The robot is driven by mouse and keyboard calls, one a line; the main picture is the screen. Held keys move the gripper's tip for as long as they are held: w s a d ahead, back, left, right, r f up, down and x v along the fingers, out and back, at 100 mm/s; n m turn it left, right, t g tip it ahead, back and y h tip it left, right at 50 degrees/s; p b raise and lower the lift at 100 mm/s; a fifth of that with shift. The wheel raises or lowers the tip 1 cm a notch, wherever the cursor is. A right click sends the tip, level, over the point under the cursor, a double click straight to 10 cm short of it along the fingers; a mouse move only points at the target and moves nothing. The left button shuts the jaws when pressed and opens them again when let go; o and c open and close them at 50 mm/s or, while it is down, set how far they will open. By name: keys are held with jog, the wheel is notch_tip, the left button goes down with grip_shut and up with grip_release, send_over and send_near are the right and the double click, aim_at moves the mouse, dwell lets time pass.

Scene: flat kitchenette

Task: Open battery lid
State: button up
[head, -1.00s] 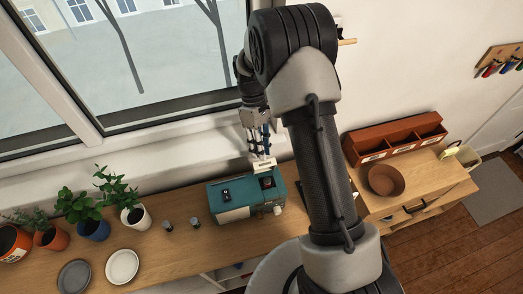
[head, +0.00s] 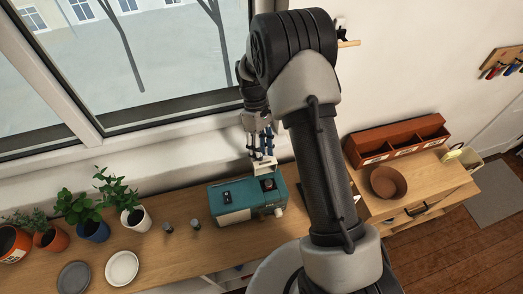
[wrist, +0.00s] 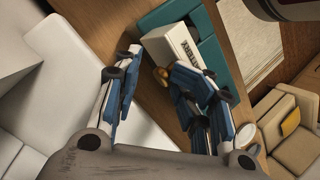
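The teal and grey device (head: 235,207) stands on the wooden counter below the window. A pale battery lid (head: 264,168) shows at its back edge and appears raised; its exact angle is unclear. In the wrist view the white lid (wrist: 171,45) carries the dark letters "BATTERY" and lies just beyond my fingertips, beside the teal body (wrist: 212,55). My gripper (head: 261,156) is just above and behind the lid in the head view. Its blue and white fingers (wrist: 147,66) are apart in the wrist view, with nothing seen held. Contact with the lid cannot be told.
Two small dark cylinders (head: 168,228) (head: 195,224) stand left of the device. Plates (head: 122,267) and potted plants (head: 135,218) are farther left. The window sill (head: 170,150) runs close behind my gripper. A brown organizer (head: 395,140) and a bowl (head: 385,182) are on the right.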

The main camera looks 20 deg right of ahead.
jog(key=shift+r, duration=0.1)
jog(key=v, duration=0.7)
jog(key=shift+r, duration=0.15)
jog(key=shift+w, duration=0.15)
jog(key=shift+r, duration=0.1)
jog(key=s+r+m+t+b, duration=0.5)
jog(key=s+r+b, duration=0.2)
jog(key=s+r, duration=0.5)
jog(key=s+f+m+t+b, duration=0.4)
jog(key=s, duration=1)
jog(key=shift+t+b, duration=0.3)
jog(key=shift+b, duration=0.1)
